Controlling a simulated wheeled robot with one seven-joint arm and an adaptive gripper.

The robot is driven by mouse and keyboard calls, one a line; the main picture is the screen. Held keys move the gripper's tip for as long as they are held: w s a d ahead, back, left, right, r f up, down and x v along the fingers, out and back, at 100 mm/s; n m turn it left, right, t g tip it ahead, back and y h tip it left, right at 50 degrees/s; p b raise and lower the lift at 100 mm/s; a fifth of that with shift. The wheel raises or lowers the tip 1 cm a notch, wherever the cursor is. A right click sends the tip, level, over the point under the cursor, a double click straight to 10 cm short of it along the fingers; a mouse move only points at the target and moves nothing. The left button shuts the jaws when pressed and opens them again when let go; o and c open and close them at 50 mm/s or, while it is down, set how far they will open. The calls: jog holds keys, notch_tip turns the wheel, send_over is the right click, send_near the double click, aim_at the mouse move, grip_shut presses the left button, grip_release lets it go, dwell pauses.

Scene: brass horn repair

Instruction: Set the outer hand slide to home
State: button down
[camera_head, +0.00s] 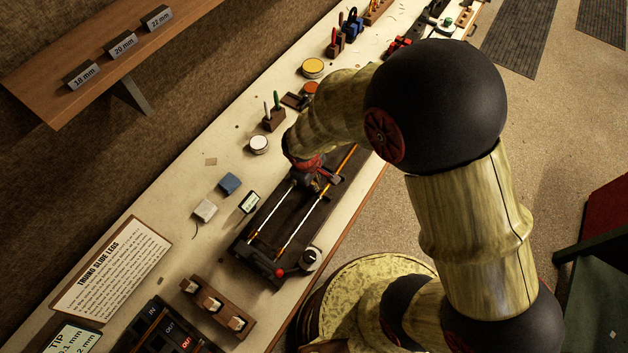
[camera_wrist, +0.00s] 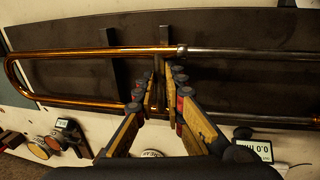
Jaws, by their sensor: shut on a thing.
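The outer hand slide (camera_wrist: 90,52) is a gold-brass U-shaped tube, with its bend at the left of the wrist view. Its brass also shows in the head view (camera_head: 345,160). Silver inner tubes (camera_wrist: 240,54) run out of it to the right. Both lie over a long dark fixture (camera_head: 262,224) on the bench. My gripper (camera_wrist: 160,88) is shut on the slide's cross brace, between the two parallel tubes. The fingers hide most of the brace and part of the near tube. In the head view my gripper (camera_head: 318,180) is partly covered by my arm.
A small display (camera_wrist: 253,149) stands beside the fixture, also seen in the head view (camera_head: 249,202). A red knob (camera_head: 279,272) and a round dial (camera_head: 310,259) sit at the fixture's near end. White (camera_head: 259,143) and yellow (camera_head: 313,67) tins and a tool block (camera_head: 273,120) stand nearby.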

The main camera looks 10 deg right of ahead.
jog(key=s+a+b, duration=0.3)
jog(key=s+a, duration=0.9)
jog(key=shift+s, duration=0.15)
dwell(0.3)
jog(key=c, duration=2.3)
grip_release()
jog(key=shift+c, duration=0.2)
jog(key=shift+o, duration=1.3)
jog(key=shift+s+a, duration=0.15)
jog(key=shift+s, duration=0.05)
jog(key=shift+o, duration=1)
jog(key=shift+w+r, duration=0.1)
jog(key=shift+r, duration=0.05)
notch_tip(320, 180, up, 12)
jog(key=s+a, duration=0.1)
jog(key=shift+s+a+f, duration=0.25)
jog(key=shift+s, duration=0.15)
